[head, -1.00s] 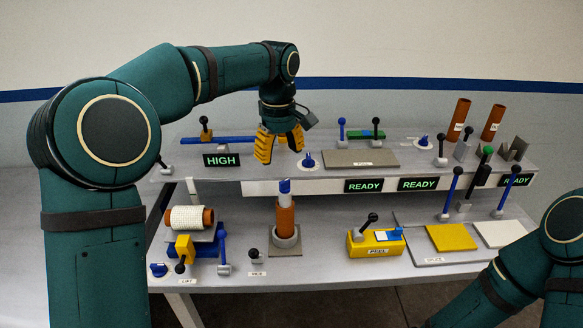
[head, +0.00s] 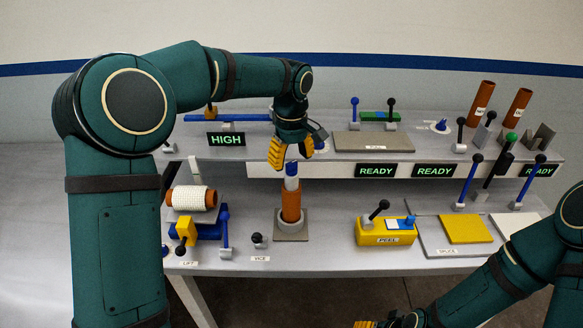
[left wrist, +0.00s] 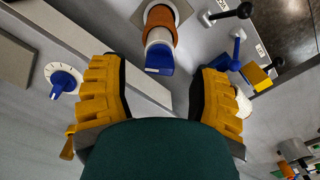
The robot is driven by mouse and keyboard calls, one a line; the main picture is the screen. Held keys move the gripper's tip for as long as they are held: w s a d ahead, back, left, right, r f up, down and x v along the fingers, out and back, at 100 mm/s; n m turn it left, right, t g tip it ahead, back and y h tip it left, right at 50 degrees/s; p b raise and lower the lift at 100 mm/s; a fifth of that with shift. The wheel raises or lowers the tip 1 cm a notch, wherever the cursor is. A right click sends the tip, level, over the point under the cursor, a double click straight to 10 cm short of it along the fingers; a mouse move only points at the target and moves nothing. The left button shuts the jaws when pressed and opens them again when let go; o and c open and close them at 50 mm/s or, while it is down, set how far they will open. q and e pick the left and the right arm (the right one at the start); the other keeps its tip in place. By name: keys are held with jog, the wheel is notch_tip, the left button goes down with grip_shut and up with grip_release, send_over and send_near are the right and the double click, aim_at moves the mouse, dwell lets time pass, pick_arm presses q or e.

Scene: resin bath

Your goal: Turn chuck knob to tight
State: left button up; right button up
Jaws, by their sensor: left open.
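An orange tube (head: 291,203) stands upright in a round grey holder on the lower bench, with a blue and white top (head: 292,177). My left gripper (head: 291,153) is open and empty, just above this top. In the left wrist view the blue top (left wrist: 159,58) lies between the spread yellow fingers (left wrist: 158,80), apart from both. A blue knob on a white dial (left wrist: 58,80) is left of the fingers there; in the head view it is partly behind my gripper. I cannot read which knob is the chuck's. My right gripper (head: 366,324) barely shows at the bottom edge.
The upper shelf's front edge with the READY displays (head: 376,171) is close behind the tube. A black-knobbed lever (head: 258,239) stands left of the holder, a yellow PEEL box (head: 385,232) right of it. A white-wrapped roll (head: 192,197) sits farther left.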

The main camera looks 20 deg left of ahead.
pick_arm(q)
jog(key=shift+f, duration=1.3)
jog(key=shift+c, duration=0.2)
grip_shut()
